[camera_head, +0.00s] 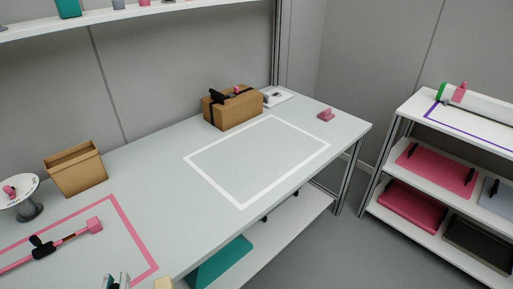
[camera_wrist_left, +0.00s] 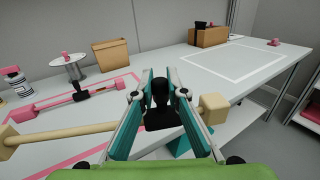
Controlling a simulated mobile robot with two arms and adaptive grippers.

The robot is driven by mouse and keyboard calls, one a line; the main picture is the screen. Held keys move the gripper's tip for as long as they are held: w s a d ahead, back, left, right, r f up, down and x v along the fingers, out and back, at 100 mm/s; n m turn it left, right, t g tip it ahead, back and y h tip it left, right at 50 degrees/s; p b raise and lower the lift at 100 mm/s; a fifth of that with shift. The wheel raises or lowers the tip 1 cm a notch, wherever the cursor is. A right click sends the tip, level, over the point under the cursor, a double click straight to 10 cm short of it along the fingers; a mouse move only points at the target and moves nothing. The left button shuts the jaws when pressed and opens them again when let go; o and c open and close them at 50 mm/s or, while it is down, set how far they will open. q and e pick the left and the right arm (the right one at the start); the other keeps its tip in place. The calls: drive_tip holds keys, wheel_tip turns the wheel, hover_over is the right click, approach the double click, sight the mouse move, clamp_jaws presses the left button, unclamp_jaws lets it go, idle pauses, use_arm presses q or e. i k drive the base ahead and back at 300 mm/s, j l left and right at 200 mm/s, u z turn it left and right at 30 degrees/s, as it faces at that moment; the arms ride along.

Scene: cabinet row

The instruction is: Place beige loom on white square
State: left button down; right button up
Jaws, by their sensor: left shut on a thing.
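The beige loom is a rod with block ends and a black handle; in the left wrist view the rod (camera_wrist_left: 70,134) crosses behind my fingers. Its right end block also shows at the bottom of the head view (camera_head: 163,284). My left gripper (camera_wrist_left: 160,98) is shut on the loom's black handle, with a teal finger on each side. In the head view this gripper (camera_head: 117,281) is at the bottom edge, mostly cut off, by the table's front edge. The white square (camera_head: 213,182) is an outline on the table, farther back and right, with nothing inside. My right gripper is not in view.
A pink loom (camera_head: 70,237) lies in the pink square (camera_head: 133,227) at left. A cardboard bin (camera_head: 76,169) and a round stand (camera_head: 28,205) are behind it. A brown box (camera_head: 233,108) sits behind the white square; a small pink object (camera_head: 326,115) is at right.

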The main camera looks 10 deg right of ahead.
sight(254, 139)
drive_tip(key=i+l+u, duration=0.1)
drive_tip(key=i+l, duration=0.15)
drive_tip(key=l, duration=0.15)
drive_tip(key=i+l+u, duration=0.15)
drive_tip(key=l, duration=0.25)
drive_tip(key=i+l+u, duration=0.1)
drive_tip(key=i+l, duration=0.2)
drive_tip(key=i+l+u, duration=0.15)
drive_tip(key=l, duration=0.4)
drive_tip(key=i+l+u, duration=0.1)
drive_tip(key=l, duration=0.4)
drive_tip(key=i+l+u, duration=0.15)
drive_tip(key=i+l, duration=0.15)
drive_tip(key=l, duration=0.2)
drive_tip(key=i+l+u, duration=0.1)
drive_tip(key=l, duration=0.35)
drive_tip(key=i+l+u, duration=0.15)
drive_tip(key=l, duration=0.4)
